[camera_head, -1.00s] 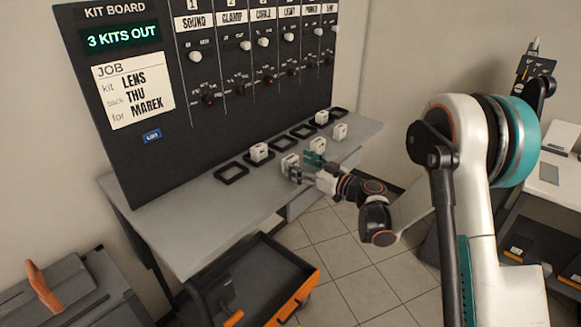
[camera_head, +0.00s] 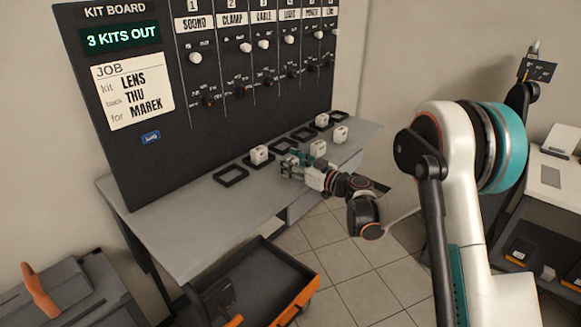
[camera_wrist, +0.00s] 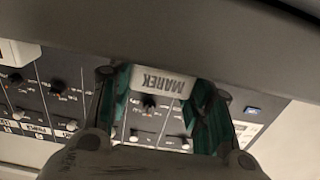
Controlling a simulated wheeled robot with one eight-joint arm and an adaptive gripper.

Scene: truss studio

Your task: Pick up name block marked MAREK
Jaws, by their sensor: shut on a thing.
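The white name block marked MAREK (camera_wrist: 163,82) sits between the green fingers of my gripper (camera_wrist: 160,100) in the wrist view, its lettering upside down there. My gripper is shut on it. In the head view my gripper (camera_head: 292,162) is low over the front of the grey bench, beside the row of black square frames. The held block is mostly hidden behind the fingers there, so I cannot tell whether it still touches the bench.
Other white blocks stand near: one to the left (camera_head: 259,154), one to the right (camera_head: 318,148), one farther right (camera_head: 340,134). The upright kit board (camera_head: 120,70) rises behind the bench. An open black drawer (camera_head: 262,285) is below the front edge.

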